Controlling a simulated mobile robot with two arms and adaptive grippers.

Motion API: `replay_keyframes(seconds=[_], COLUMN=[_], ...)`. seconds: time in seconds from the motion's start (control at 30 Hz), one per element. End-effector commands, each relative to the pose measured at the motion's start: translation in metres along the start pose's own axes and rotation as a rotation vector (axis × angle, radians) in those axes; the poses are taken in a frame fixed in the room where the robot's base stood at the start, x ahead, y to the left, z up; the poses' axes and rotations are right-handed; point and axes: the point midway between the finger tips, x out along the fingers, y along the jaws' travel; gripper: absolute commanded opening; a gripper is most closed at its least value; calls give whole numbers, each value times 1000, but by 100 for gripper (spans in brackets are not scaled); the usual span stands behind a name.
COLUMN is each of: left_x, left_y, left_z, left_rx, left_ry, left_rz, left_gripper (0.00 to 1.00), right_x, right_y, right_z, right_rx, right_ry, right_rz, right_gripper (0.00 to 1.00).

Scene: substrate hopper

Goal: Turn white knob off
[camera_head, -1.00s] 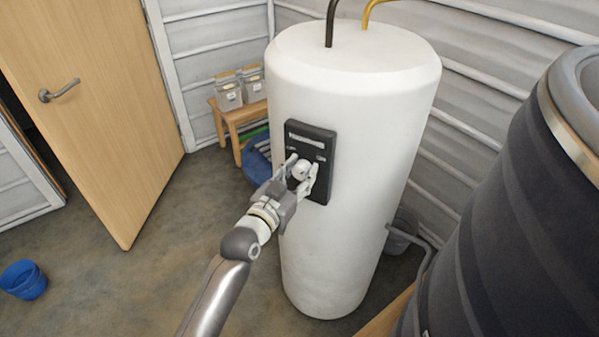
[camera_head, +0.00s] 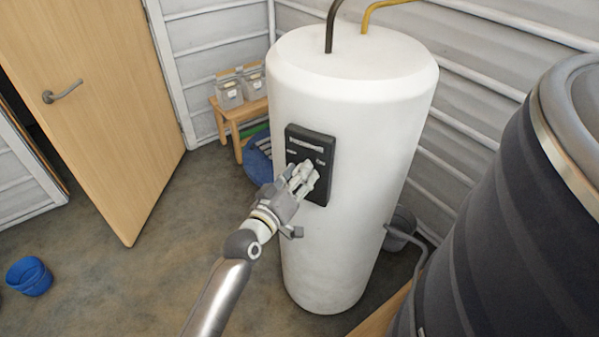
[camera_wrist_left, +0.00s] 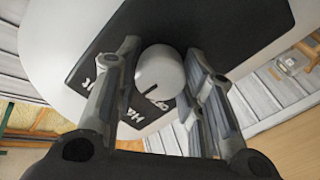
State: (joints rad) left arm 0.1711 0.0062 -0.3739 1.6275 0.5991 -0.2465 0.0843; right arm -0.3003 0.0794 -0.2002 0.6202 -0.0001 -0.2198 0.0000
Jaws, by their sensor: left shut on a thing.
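The white knob (camera_wrist_left: 160,74) sits on a black panel (camera_head: 297,141) on the front of the tall white tank (camera_head: 352,200). In the left wrist view the knob is between my two fingers, with a dark mark line on its face, and white lettering shows on the panel (camera_wrist_left: 215,45) around it. My left gripper (camera_head: 305,172) is at the panel and shut on the knob; it also shows in the left wrist view (camera_wrist_left: 160,80). In the head view the fingers mostly hide the knob. My right gripper is not in view.
A large dark barrel (camera_head: 500,210) stands close at the right. A wooden stool (camera_head: 240,118) with small containers is behind the tank at left.

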Motion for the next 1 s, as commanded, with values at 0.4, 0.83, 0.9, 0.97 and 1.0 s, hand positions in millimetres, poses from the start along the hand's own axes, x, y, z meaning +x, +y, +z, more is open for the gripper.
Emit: replay_keyframes(seconds=[0.4, 0.83, 0.9, 0.97, 1.0], left_x=[0, 0, 0, 0, 0], left_y=[0, -1, -2, -2, -2], left_z=[-1, 0, 0, 0, 0], left_rx=[-396, -734, -769, -798, -812], left_ry=[1, 1, 1, 1, 1], left_rz=[0, -1, -1, -1, -1], left_gripper=[12, 12, 12, 12, 12], right_x=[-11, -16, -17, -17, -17], right_y=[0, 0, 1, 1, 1], right_z=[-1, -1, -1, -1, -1], right_rx=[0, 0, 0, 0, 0], right_ry=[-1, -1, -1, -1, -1], right_rz=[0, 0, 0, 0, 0], right_gripper=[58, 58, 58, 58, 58])
